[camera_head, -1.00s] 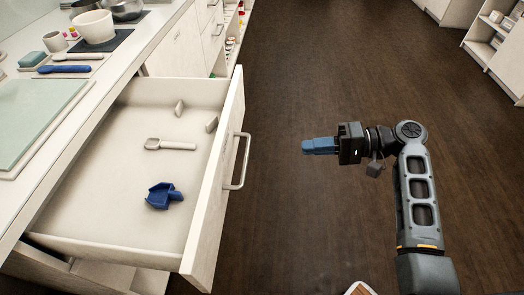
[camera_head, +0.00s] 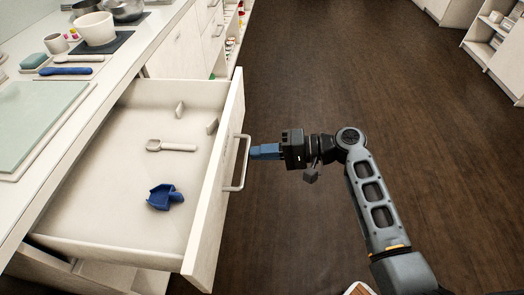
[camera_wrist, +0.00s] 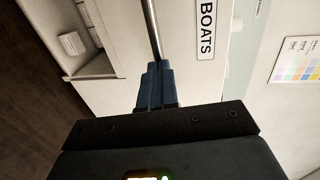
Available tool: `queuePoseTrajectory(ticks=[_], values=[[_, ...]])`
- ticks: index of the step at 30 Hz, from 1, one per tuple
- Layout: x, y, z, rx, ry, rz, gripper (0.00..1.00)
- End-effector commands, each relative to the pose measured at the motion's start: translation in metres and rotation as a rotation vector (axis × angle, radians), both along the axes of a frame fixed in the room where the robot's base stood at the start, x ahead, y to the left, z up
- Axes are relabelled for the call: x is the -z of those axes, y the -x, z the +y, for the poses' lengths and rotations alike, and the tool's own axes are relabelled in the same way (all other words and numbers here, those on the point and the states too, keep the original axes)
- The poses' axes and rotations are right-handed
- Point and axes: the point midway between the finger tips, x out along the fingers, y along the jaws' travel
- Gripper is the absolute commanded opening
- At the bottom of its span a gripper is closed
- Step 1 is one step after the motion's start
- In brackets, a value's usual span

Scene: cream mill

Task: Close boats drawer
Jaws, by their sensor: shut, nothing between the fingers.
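The boats drawer (camera_head: 222,190) is pulled far out from the counter on the left in the head view. Its front carries a metal bar handle (camera_head: 241,163), and the wrist view shows its BOATS label (camera_wrist: 206,30). Inside lie a blue scoop-like piece (camera_head: 163,197) and a pale scoop (camera_head: 172,146). My gripper (camera_head: 254,152) has its blue fingers shut and empty, pointing left at the handle side of the drawer front. In the wrist view the fingertips (camera_wrist: 157,66) are at the end of the handle bar (camera_wrist: 152,28); I cannot tell whether they touch.
The counter (camera_head: 98,118) above the drawer holds a white bowl (camera_head: 95,29), a blue tool (camera_head: 65,71) and a pale green board (camera_head: 38,118). Open dark floor (camera_head: 370,90) lies to the right. Shelves (camera_head: 500,50) stand at the far right.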

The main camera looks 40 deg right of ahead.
Motion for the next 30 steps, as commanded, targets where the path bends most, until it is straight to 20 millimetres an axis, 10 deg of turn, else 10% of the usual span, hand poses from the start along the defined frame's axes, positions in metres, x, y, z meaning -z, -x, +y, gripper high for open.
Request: queuePoseTrajectory(ticks=[14,30], values=[[0.000,-0.014,0.015,-0.003,0.000,0.000,0.00],[0.002,-0.111,0.112,-0.005,-0.001,-0.002,0.00]])
